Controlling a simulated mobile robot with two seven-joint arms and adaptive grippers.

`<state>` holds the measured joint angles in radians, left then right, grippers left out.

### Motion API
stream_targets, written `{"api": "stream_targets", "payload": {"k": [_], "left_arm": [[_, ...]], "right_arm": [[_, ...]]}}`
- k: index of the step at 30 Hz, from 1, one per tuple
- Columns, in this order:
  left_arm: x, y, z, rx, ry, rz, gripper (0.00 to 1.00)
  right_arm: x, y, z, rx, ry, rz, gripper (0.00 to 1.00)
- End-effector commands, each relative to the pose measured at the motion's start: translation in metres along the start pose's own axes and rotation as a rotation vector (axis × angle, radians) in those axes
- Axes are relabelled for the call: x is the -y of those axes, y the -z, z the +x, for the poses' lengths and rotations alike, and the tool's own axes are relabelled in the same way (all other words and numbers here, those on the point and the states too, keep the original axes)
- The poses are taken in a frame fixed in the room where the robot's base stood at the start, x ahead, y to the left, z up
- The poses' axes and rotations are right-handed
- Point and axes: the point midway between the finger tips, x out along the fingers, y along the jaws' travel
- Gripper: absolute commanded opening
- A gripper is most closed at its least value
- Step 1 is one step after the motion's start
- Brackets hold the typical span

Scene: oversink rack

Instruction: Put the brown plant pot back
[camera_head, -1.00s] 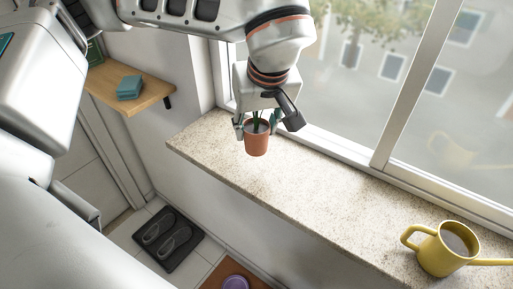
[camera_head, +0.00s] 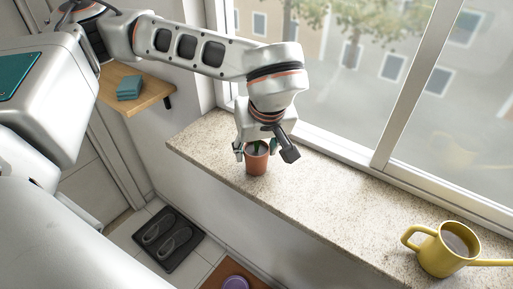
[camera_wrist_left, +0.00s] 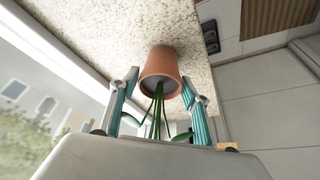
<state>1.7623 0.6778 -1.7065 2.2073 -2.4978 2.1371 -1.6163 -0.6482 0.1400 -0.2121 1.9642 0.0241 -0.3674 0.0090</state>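The brown plant pot (camera_head: 257,164), a small terracotta pot with a green plant, is upright over the left part of the speckled stone windowsill (camera_head: 320,205). I cannot tell whether the pot's base touches the sill. My right gripper is not in view.
A yellow watering can (camera_head: 441,253) stands at the right end of the sill. The window frame (camera_head: 345,153) runs along the sill's back. A wooden shelf (camera_head: 148,96) with teal sponges (camera_head: 129,88) is at left. The sill between pot and can is clear.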

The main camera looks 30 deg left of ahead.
Motion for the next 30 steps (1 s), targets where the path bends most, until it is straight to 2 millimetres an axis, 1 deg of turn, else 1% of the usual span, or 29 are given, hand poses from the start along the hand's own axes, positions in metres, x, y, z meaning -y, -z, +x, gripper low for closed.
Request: {"api": "stream_targets", "payload": {"k": [10,14,17,20,24,30], "left_arm": [[0.0,0.0,-0.001,0.0,0.0,0.0,0.57],[-0.001,0.002,-0.006,-0.001,-0.002,-0.001,0.57],[-0.001,0.002,-0.019,-0.003,-0.004,-0.001,0.57],[-0.002,0.002,-0.038,-0.005,-0.005,0.0,0.57],[-0.001,0.002,-0.069,-0.005,-0.004,-0.001,0.57],[-0.001,0.002,-0.104,-0.004,-0.003,-0.001,0.57]], "right_arm": [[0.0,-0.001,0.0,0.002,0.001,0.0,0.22],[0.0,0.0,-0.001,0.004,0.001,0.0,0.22],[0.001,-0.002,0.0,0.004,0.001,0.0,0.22],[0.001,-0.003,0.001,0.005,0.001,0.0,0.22],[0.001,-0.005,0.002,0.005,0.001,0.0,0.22],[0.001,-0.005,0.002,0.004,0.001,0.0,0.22]]}}
